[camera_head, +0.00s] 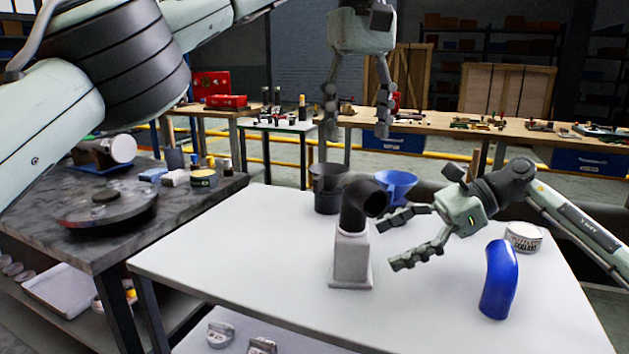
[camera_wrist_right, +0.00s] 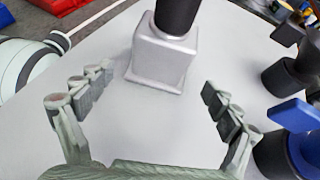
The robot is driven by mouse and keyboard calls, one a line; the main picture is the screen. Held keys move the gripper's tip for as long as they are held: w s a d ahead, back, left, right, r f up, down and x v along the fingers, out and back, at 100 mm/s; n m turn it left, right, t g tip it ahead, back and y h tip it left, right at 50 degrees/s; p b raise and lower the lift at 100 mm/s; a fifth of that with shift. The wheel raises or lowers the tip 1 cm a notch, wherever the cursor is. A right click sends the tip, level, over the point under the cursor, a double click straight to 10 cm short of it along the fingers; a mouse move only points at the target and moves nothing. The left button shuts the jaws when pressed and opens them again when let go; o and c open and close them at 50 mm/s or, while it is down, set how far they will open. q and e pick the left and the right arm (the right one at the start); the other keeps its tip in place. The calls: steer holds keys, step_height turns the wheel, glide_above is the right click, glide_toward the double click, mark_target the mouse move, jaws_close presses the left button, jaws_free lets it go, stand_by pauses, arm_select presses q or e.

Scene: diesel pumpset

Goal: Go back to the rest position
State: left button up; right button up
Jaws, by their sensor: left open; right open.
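My left gripper (camera_head: 357,112) hangs open and empty, pointing down, high above the far side of the white table. My right gripper (camera_head: 398,240) is open, its fingers pointing left over the table. A black elbow pipe on a pale grey square base (camera_head: 351,262) stands upright just left of its fingertips. In the right wrist view, that base (camera_wrist_right: 162,60) sits ahead, between and beyond the open fingers (camera_wrist_right: 155,100), with no contact visible. A blue curved pipe (camera_head: 499,280) stands on the table at the right, below my right arm.
A dark cup (camera_head: 328,188) and a blue funnel (camera_head: 396,184) stand behind the elbow pipe. A labelled tin (camera_head: 523,237) is at the back right. A dark side table (camera_head: 60,230) with a round disc is at the left. The white table's front left (camera_head: 230,265) is clear.

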steer(key=v, duration=0.7)
steer(key=shift+d+r, duration=0.1)
steer(key=shift+d, duration=0.15)
steer(key=x, duration=1.2)
steer(key=shift+s+a, duration=0.1)
steer(key=shift+a, duration=0.15)
arm_select(q)
step_height(320, 180, down, 6)
steer(key=shift+r, duration=0.25)
arm_select(e)
steer(key=shift+d, duration=0.15)
arm_select(q)
steer(key=shift+f, duration=0.65)
steer(key=shift+r, duration=0.1)
